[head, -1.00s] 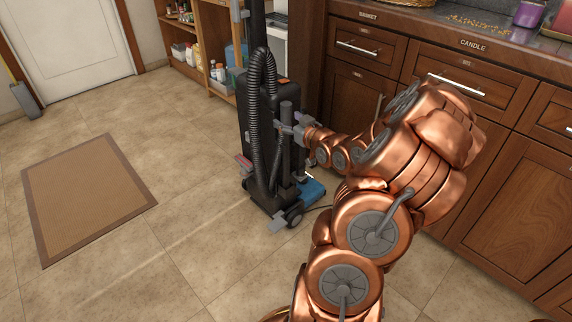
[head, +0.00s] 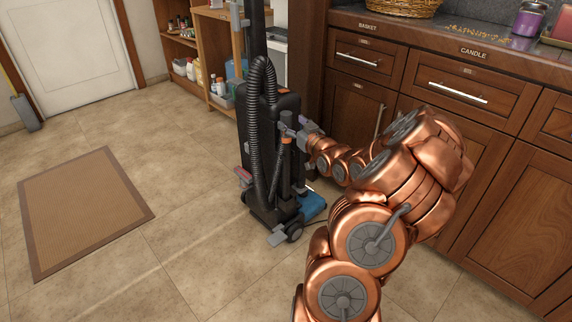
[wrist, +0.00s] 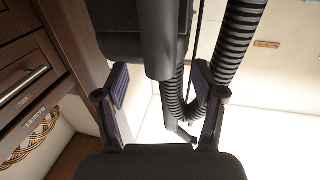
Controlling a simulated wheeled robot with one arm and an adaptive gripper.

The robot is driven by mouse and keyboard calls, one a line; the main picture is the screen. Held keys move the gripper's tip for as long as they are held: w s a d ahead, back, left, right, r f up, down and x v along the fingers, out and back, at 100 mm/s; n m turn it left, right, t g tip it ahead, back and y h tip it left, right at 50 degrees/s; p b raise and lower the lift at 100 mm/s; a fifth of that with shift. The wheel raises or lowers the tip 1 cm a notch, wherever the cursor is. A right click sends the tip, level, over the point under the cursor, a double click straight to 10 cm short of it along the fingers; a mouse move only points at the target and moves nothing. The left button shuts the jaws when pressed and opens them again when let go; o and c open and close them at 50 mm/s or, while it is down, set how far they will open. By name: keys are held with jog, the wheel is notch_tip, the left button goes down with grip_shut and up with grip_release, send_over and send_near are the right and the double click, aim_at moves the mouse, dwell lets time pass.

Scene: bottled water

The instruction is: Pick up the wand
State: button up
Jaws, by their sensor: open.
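The upright vacuum cleaner (head: 256,200) is black with a blue foot and stands on the tiled floor. The wand, a short dark tube (head: 286,160) with an orange band, is at its right side beside the ribbed hose (head: 252,120). My gripper (head: 298,131) is at the upper end of this tube; whether they touch is unclear. In the wrist view, my gripper (wrist: 160,92) is open, with one finger on each side. A dark tube (wrist: 160,40), apparently on the cleaner, shows beyond and between the fingers, with the hose (wrist: 238,40) on the right.
Wooden cabinets with drawers (head: 445,92) stand close on the right, under a dark counter (head: 440,30). Shelves with bottles (head: 185,50) are behind the cleaner. A brown mat (head: 85,210) lies on the left, with clear floor around it.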

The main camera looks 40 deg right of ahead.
aim_at(289, 120)
jog(key=shift+b+x, duration=0.3)
jog(key=shift+x, duration=1.25)
grip_shut()
